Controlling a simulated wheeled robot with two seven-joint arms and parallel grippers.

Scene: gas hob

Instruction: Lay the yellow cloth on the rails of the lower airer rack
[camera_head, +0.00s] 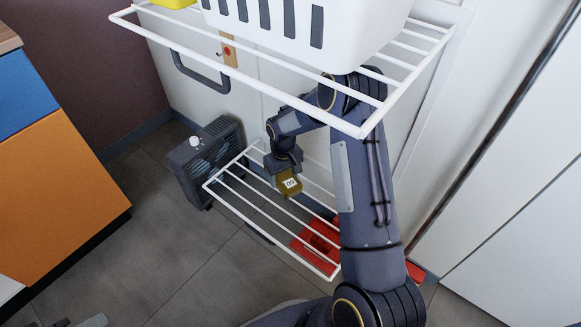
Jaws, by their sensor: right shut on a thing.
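My right arm reaches down past the upper rack. My right gripper (285,170) is shut on a small, folded, dull-yellow cloth (289,184) with a white printed label. The cloth is over the white rails of the lower airer rack (243,196). From this angle I cannot tell whether it touches the rails. The arm hides part of the rack's right side. My left gripper is not seen clearly anywhere in the view.
The upper rack (240,77) carries a white basket (300,30) and a bright yellow item (172,3) cut off by the frame. A dark heater-like box (205,160) stands left of the lower rack. Something red (318,238) lies below it. Orange cabinet (60,190) at left; grey floor between is clear.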

